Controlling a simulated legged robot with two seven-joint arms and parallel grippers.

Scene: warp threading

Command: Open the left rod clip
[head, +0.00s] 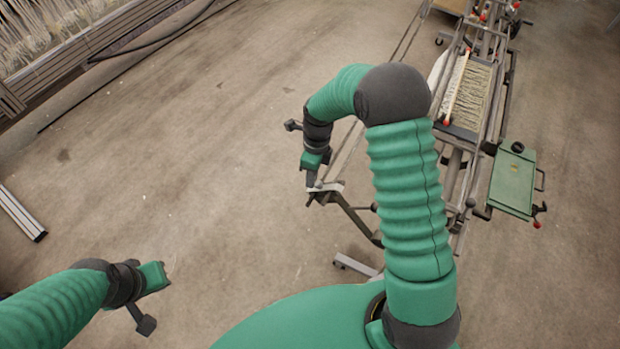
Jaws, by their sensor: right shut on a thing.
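My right gripper (312,188) points down at the near left end of a metal frame (355,215). It is shut on a small light grey piece (331,187) there, which appears to be the left rod clip. The piece is partly hidden by the fingers, and it is too small to tell whether the clip is open or closed. My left gripper (160,276) is at the lower left, over bare floor and well away from the frame. Its fingers do not show clearly.
My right arm hides part of the frame. A loom-like machine with a pale threaded panel (472,95) stands at the upper right. A green plate (513,183) is beside it. White yarns (40,25) hang at the upper left. The floor at centre left is clear.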

